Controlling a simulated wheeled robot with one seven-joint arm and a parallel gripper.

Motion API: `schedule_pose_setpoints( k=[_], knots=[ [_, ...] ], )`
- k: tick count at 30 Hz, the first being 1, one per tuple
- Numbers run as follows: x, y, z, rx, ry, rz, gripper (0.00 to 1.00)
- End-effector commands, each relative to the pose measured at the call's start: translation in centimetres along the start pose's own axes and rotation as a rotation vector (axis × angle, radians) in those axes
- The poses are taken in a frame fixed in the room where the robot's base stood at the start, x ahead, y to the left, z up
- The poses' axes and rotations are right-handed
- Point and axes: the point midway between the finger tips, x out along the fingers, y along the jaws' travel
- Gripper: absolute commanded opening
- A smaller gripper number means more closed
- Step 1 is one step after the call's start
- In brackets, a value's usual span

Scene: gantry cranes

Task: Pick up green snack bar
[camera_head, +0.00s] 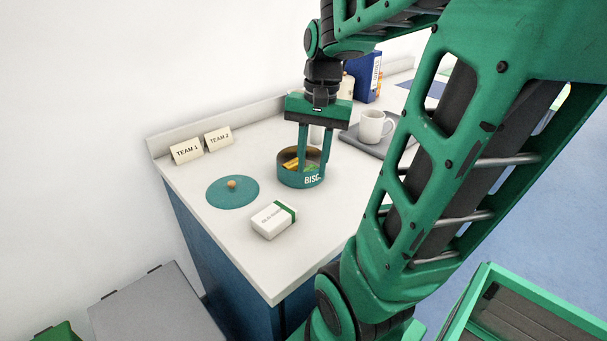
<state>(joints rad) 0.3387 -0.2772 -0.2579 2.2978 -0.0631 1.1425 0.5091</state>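A round teal tin with "BISC" lettering (301,181) stands open on the white counter. Inside it lie a yellow item (291,165) and something green beside it, partly hidden by my fingers and the tin wall. The green piece may be the green snack bar, but it is too small to tell. My gripper (314,162) points down over the tin, its two fingers apart, with the tips at or inside the tin's opening. I see nothing held between them.
A teal lid with a knob (232,192) and a white box with a green stripe (273,220) lie in front. A mug (373,127) on a grey tray (361,145) and a blue box (367,78) are behind right.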

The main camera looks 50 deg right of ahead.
Motion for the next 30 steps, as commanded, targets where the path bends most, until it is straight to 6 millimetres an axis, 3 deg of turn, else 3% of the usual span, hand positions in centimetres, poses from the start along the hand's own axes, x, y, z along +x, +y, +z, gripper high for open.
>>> schedule_pose_setpoints(
  k=[1,6,12,16,24,30],
  knots=[
    [-0.7,-0.7,-2.1,0.090,-0.011,-0.003,0.28],
    [-2.5,-2.2,-7.3,0.349,-0.038,-0.009,0.28],
    [-3.3,-2.6,-10.7,0.516,-0.053,-0.003,0.28],
    [-2.6,-2.8,-11.3,0.549,-0.057,-0.001,0.28],
    [1.2,-2.9,-11.0,0.547,-0.058,0.000,0.28],
    [2.4,-2.9,-10.9,0.546,-0.056,-0.001,0.28]
  ],
)
